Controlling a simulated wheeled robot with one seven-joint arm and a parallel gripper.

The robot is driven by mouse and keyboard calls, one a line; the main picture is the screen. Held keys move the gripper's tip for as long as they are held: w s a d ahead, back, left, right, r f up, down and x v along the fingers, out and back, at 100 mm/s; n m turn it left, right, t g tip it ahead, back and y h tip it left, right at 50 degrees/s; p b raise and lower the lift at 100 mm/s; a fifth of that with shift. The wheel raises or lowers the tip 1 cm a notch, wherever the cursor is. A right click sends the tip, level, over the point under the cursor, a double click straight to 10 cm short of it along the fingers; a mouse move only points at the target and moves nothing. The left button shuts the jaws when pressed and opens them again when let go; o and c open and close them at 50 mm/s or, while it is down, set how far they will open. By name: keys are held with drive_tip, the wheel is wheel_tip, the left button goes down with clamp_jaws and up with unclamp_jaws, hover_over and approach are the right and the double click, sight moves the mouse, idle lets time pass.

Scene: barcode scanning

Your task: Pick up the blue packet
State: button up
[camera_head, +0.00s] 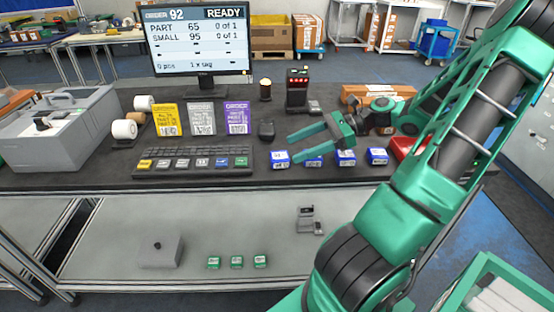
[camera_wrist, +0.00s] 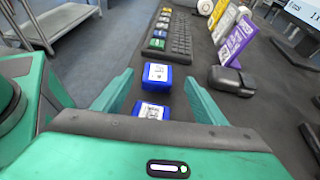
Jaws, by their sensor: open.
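Several small blue packets with white labels lie in a row on the dark worktop. In the head view the leftmost blue packet (camera_head: 280,160) is just beyond my fingertips, and others, such as the rightmost blue packet (camera_head: 377,156), lie to the right. My gripper (camera_head: 292,147) is open and empty, its fingers pointing left over the row. In the wrist view, my gripper (camera_wrist: 160,77) has a nearer blue packet (camera_wrist: 151,110) between its fingers, partly hidden by the gripper body. A farther blue packet (camera_wrist: 158,76) shows near the fingertips. I cannot tell the fingers' exact height above them.
A keyboard (camera_head: 195,163) lies left of the packets, with a black mouse (camera_head: 266,131) behind. Yellow, white and purple cards stand behind the keyboard. A monitor (camera_head: 200,40) stands at the back. Green boxes (camera_head: 237,262) sit on the lower shelf.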

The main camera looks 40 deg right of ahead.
sight(282, 155)
drive_tip(key=shift+f+x, duration=0.1)
drive_tip(key=shift+x, duration=1.2)
drive_tip(key=shift+f+x, duration=0.15)
drive_tip(key=shift+x, duration=1.15)
drive_tip(key=shift+s, duration=0.15)
drive_tip(key=c, duration=1.2)
